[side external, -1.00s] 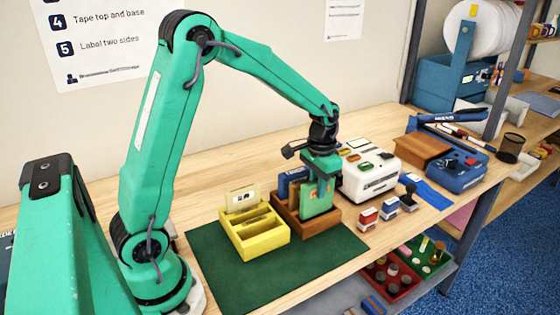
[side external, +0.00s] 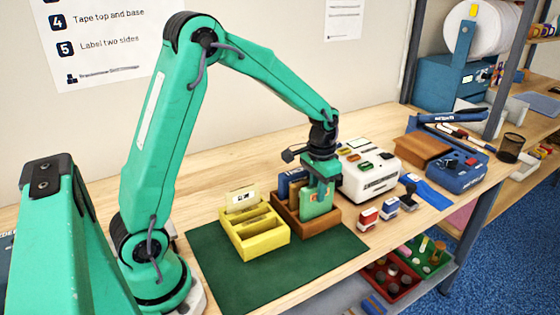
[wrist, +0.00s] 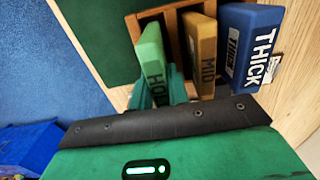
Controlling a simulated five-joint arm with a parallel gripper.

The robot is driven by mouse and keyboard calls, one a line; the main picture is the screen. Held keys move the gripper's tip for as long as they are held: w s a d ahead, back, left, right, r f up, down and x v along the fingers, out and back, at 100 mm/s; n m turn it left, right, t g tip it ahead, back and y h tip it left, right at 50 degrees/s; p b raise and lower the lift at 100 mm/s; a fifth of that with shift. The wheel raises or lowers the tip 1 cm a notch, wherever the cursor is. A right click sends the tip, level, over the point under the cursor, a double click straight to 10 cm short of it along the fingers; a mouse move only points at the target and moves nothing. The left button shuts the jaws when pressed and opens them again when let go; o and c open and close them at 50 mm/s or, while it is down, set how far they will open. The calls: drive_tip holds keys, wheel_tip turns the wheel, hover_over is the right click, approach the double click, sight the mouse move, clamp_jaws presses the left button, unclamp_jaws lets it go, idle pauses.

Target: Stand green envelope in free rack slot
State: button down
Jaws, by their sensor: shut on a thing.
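The green envelope (side external: 314,204) stands upright at the front of the brown wooden rack (side external: 312,227), its lower edge behind the rack's front wall. In the wrist view the green envelope (wrist: 151,56) is at the left side of the rack, its lettering partly covered. My gripper (side external: 320,183) is shut on the upper part of it. A tan envelope marked MID (wrist: 200,52) and a blue one marked THICK (wrist: 250,45) stand beside it in the wrist view. The envelope's bottom edge is hidden, so I cannot tell whether it touches the slot floor.
A yellow rack (side external: 258,240) with a pale card (side external: 243,199) stands left of the brown rack on a green mat (side external: 225,272). A white device (side external: 368,175) is close behind on the right. Several stamps (side external: 368,219) stand right of the rack.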

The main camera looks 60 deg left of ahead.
drive_tip(key=shift+f, duration=0.65)
drive_tip(key=c, duration=1.3)
unclamp_jaws()
drive_tip(key=shift+r, duration=0.1)
drive_tip(key=shift+r, duration=2.9)
